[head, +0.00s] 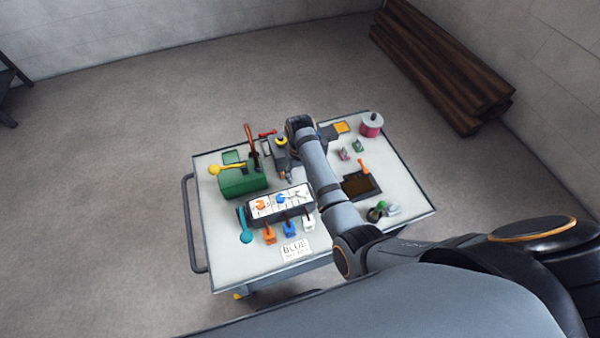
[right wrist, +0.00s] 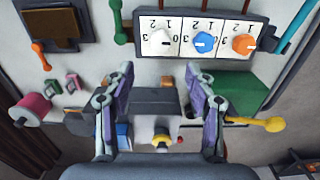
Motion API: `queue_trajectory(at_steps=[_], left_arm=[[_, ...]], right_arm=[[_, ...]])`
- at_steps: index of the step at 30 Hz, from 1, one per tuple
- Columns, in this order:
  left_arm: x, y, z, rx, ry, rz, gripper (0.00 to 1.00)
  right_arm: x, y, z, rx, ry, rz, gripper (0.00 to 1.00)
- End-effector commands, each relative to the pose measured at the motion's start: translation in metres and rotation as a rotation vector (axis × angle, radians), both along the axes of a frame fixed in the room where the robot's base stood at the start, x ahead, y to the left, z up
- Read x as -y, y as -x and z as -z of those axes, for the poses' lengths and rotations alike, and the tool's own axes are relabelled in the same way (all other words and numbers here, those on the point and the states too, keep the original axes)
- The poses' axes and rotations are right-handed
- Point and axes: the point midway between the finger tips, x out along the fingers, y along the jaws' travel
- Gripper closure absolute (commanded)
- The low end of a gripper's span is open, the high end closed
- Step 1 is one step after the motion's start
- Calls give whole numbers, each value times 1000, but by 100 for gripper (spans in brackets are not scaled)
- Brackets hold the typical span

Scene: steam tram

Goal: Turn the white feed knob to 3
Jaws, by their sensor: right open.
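The white feed knob (right wrist: 163,42) is leftmost of three knobs on a white dial panel (right wrist: 182,22) in the right wrist view, which shows the panel upside down. Numbers 0 to 3 surround it; I cannot tell its setting surely. A blue knob (right wrist: 204,43) and an orange knob (right wrist: 243,44) sit beside it. In the head view the white knob (head: 299,196) is at the panel's right end. My right gripper (right wrist: 160,78) is open and empty, its fingertips apart from the white knob, which lines up with the gap between them. My left gripper is not in view.
Orange, blue and white levers (head: 308,224) stand before the panel, with a card reading BLUE (head: 295,249) in front. My right arm crosses the trolley top (head: 400,180).

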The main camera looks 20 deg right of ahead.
Motion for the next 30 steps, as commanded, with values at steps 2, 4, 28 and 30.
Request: queue_trajectory(at_steps=[2,4,28,30], left_arm=[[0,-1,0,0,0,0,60],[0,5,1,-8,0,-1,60],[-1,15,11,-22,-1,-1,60],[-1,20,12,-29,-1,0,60]], right_arm=[[-1,0,-4,-5,-1,0,44],[-1,0,-3,-6,0,1,44],[0,0,101,-3,0,1,44],[0,1,101,-4,0,1,44]])
